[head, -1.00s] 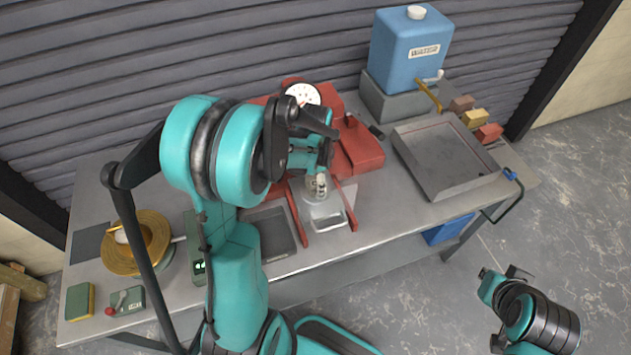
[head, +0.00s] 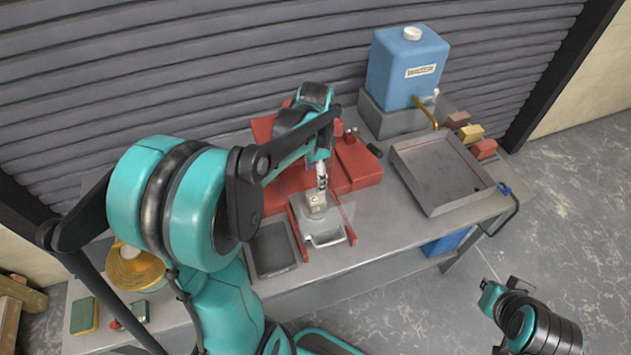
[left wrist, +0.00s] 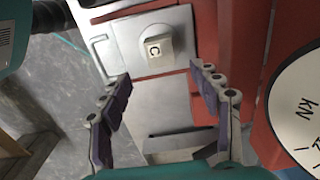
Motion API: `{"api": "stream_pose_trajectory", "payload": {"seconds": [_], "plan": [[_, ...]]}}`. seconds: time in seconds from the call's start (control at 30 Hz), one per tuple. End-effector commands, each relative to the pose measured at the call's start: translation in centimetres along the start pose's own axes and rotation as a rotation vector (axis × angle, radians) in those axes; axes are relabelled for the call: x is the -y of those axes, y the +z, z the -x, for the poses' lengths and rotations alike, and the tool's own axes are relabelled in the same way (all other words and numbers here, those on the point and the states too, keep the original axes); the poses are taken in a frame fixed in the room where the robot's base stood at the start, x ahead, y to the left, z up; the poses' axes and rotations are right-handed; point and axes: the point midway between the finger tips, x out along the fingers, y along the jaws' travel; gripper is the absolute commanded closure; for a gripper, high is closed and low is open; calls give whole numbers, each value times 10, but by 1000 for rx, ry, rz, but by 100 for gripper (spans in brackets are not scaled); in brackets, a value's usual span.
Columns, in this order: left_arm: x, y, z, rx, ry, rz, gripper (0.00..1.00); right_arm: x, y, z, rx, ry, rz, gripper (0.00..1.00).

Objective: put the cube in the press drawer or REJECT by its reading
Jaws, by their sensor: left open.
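A small pale cube (left wrist: 158,48) with a black "C" on its top lies on the round plate of the pulled-out press drawer (left wrist: 128,45). In the head view the cube (head: 316,203) is just below my left fingertips, on the drawer (head: 325,236). My left gripper (left wrist: 160,78) is open and empty; the cube lies ahead of its spread fingers, apart from them. In the head view the left gripper (head: 322,178) is over the red press (head: 355,165). The gauge (left wrist: 300,105) shows partly, marked "kN"; its needle is not visible. My right gripper (head: 504,282) hangs over the floor, far from the bench.
A dark shallow tray (head: 273,268) lies left of the drawer. A large grey tray (head: 425,195) is to the right, with a blue tank (head: 395,75) behind it and several small blocks (head: 471,133) beside it. Red rails (head: 350,230) flank the drawer. No REJECT label is readable.

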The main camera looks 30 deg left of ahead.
Motion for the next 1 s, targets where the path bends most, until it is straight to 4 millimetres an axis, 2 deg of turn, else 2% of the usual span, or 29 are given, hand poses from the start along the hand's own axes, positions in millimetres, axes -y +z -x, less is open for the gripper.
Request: {"api": "stream_pose_trajectory", "payload": {"seconds": [0.17, 0.4, 0.53, 0.8, 1.0], "plan": [[-10, 0, 14, -21, -26, 36, 37, 0, -1, 1, 0, 0, 0, 100], [-61, 1, 43, -159, -144, 237, 37, 0, 0, 1, 0, 0, 0, 100], [-90, 4, 53, -268, -194, 364, 37, 0, 0, 1, 0, 0, 0, 100], [-137, 13, 56, -497, -227, 594, 37, 0, 0, 1, 0, 0, 0, 100], [-151, 15, 54, -584, -218, 675, 37, 0, 0, 1, 0, 0, 0, 100]]}}
